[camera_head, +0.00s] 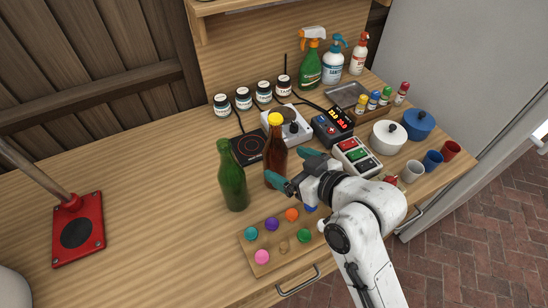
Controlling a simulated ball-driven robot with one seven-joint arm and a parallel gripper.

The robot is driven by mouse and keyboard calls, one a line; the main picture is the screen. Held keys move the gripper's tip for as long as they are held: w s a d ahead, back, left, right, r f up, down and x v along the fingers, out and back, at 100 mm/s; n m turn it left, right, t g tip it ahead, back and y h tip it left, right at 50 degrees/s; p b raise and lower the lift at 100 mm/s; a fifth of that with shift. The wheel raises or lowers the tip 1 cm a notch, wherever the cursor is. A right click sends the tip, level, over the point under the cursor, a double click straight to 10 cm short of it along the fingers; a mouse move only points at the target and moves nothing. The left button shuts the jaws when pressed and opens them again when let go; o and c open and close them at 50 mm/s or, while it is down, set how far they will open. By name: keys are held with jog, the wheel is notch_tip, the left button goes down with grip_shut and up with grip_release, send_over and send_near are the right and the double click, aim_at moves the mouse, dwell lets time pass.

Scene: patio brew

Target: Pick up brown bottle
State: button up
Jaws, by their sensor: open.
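The brown bottle (275,159) with a yellow cap stands upright on the wooden counter, near the middle of the head view. My gripper (287,170) is open, with teal fingertips, at the right side of the bottle's lower body. One fingertip overlaps the bottle's edge in the picture. I cannot tell whether the fingers touch it or whether it stands between them. The bottle's base is partly hidden by the gripper.
A green bottle (232,180) stands close on the left. A tray with coloured balls (257,268) lies in front. A black hot plate (250,150) and a grey device (287,126) are behind. Pots, including a white pot (388,137), stand right. The counter's left is mostly clear.

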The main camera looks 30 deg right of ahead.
aim_at(284, 161)
jog(key=shift+d+p+x, duration=0.1)
jog(key=shift+p+x, duration=0.2)
jog(key=shift+x, duration=1.2)
jog(key=shift+d+p+x, duration=0.15)
jog(key=shift+p+x, duration=0.15)
jog(key=shift+x, duration=1.15)
jog(key=c, duration=1.5)
